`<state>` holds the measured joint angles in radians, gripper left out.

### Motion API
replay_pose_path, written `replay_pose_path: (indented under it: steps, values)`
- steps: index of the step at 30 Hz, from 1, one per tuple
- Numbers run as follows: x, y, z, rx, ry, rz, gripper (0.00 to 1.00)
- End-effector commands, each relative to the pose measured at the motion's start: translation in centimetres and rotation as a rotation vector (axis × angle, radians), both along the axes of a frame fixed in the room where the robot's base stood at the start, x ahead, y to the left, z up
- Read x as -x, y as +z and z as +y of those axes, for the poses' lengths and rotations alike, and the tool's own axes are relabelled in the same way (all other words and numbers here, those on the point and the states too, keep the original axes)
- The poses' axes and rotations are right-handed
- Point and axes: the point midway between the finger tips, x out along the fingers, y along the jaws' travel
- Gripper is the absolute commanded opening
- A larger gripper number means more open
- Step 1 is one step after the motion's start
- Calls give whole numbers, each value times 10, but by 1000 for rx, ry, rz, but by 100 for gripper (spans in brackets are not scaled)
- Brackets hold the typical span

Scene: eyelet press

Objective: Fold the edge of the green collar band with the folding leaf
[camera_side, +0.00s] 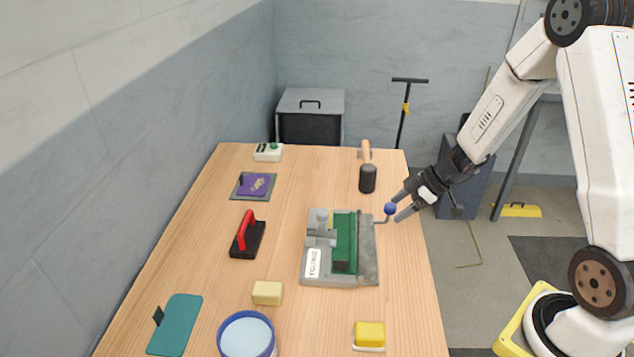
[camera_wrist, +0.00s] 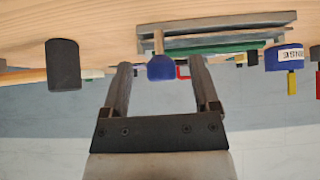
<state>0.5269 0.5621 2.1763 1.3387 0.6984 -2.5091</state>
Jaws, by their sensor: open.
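The grey folding leaf (camera_side: 367,250) is at the band's right side. Its lever ends in a blue knob (camera_side: 390,209), which also shows in the wrist view (camera_wrist: 161,68). My gripper (camera_side: 398,207) is open beside the knob. In the wrist view, the knob appears between the two fingertips (camera_wrist: 160,74), apart from both.
A mallet (camera_side: 367,178) lies behind the fixture. A red-handled block (camera_side: 247,238), a purple piece on a grey plate (camera_side: 256,186) and a cream block (camera_side: 267,293) are to the left. A yellow block (camera_side: 369,334) and blue-rimmed bowl (camera_side: 246,336) are at the front.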

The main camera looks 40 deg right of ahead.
Motion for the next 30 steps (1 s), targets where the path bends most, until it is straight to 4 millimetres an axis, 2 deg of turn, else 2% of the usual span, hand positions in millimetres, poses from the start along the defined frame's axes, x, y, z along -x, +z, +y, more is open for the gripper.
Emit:
replay_pose_path:
  steps: [15, 30]
  values:
    - [27, 43, -27, 2, -3, 1, 78]
    - [31, 48, -30, 1, -1, 4, 78]
